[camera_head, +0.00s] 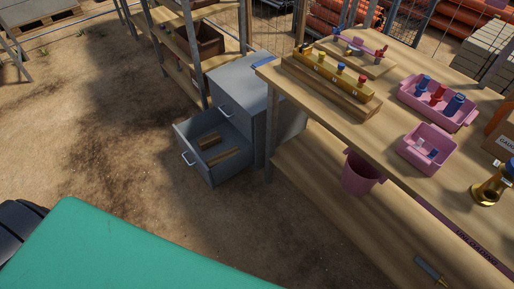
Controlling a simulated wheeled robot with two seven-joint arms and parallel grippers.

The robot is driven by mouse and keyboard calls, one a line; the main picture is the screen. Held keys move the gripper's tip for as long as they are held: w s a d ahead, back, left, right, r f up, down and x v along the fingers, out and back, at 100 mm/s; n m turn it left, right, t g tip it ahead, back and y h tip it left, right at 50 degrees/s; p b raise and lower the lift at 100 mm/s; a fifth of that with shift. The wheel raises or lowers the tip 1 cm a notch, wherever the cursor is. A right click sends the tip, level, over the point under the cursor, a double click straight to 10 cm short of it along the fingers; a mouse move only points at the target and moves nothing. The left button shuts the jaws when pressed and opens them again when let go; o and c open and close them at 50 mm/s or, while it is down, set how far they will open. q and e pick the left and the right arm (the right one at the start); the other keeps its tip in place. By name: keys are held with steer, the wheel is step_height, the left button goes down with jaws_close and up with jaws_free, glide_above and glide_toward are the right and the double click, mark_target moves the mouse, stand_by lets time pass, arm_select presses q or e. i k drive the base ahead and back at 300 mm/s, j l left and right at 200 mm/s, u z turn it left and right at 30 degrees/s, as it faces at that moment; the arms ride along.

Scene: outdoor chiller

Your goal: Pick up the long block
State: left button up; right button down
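An open grey drawer (184,143) juts from a grey metal cabinet (240,88) on the sandy ground. Two light brown wooden blocks lie flat inside it. The longer-looking block (223,157) lies nearer the drawer's front right side. A shorter-looking block (208,141) lies farther back, apart from it. Their lengths are hard to compare exactly at this size. Neither of my grippers shows in the view.
A wooden workbench (395,115) stands right of the cabinet, its lower shelf (350,220) below. On it are a pink tray (408,97), a pink bin (415,158) and a peg rack (325,83). Shelving (172,68) stands behind the cabinet. Ground left of the drawer is clear.

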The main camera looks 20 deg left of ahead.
mark_target(211, 162)
steer(key=i+j+z, duration=0.25)
steer(key=j, duration=0.55)
steer(key=j+z, duration=0.2)
steer(key=j, duration=0.6)
steer(key=i+j+z, duration=0.25)
steer(key=j, duration=0.6)
steer(key=k, duration=0.1)
